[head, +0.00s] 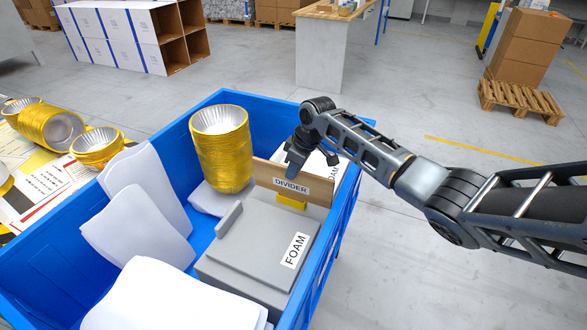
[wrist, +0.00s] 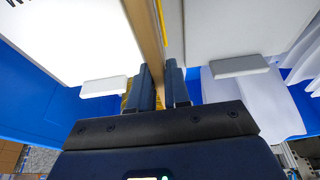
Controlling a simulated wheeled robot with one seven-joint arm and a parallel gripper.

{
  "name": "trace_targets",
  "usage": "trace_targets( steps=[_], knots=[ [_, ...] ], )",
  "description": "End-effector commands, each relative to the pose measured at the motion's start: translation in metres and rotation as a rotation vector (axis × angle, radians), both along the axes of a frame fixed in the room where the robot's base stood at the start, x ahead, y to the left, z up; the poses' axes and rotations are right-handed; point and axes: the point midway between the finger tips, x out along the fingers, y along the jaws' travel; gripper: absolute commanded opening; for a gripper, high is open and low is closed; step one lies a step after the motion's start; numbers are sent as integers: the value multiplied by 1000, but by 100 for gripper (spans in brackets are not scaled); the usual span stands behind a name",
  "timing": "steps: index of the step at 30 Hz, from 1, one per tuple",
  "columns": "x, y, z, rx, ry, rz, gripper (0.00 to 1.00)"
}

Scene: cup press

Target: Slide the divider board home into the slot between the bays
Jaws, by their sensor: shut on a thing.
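The tan divider board (head: 318,190), labelled DIVIDER, stands on edge inside the blue crate (head: 20,292). My gripper (head: 291,168) is shut on its upper edge; the wrist view shows the board (wrist: 146,28) between the two fingers (wrist: 159,75). A grey foam block (head: 255,245), labelled FOAM, lies on the near side of the board. A paler foam piece (head: 318,162) is partly hidden behind the board and gripper. A yellow part (head: 291,203) shows just below the board. How deep the board sits in the slot is hidden.
A tall stack of gold cups (head: 222,155) stands in the crate left of the board. White sheets (head: 140,205) fill the crate's left and near parts. More gold cups (head: 48,124) lie on a surface outside, at left. The floor right of the crate is clear.

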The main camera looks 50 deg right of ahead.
Motion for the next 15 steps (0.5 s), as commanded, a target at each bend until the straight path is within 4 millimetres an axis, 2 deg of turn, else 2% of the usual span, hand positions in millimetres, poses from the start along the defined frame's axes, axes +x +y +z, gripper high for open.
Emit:
trace_targets(
  steps=[7,8,15],
  knots=[
    [0,0,-6,0,-1,0,0],
    [0,0,-5,0,-1,0,20],
    [0,0,-5,0,0,0,43]
  ],
)
